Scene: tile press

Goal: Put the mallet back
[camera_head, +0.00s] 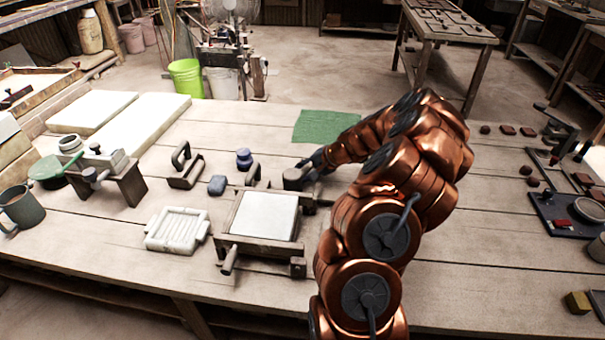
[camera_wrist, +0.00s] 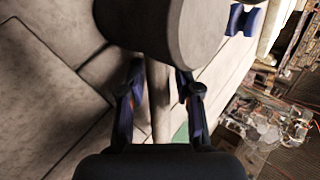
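The mallet has a thick, pale grey-brown cylindrical head (camera_wrist: 165,30) at the top of the wrist view. Its thin handle (camera_wrist: 158,100) runs down from the head between the two fingers of my gripper (camera_wrist: 162,88). The fingers stand apart, with a narrow gap visible on each side of the handle. In the head view the mallet head (camera_head: 293,179) shows just behind the tile press (camera_head: 262,218), at the left of my gripper (camera_head: 316,161). My arm hides part of this area. Whether the mallet rests on the table is unclear.
A green cloth (camera_head: 325,126) lies behind my gripper. A dark blue knobbed tool (camera_head: 244,159), a blue block (camera_head: 217,185) and a handled tool (camera_head: 186,167) stand left. A white ribbed tray (camera_head: 177,230) lies front left. Bare tabletop (camera_head: 470,235) extends right of my arm.

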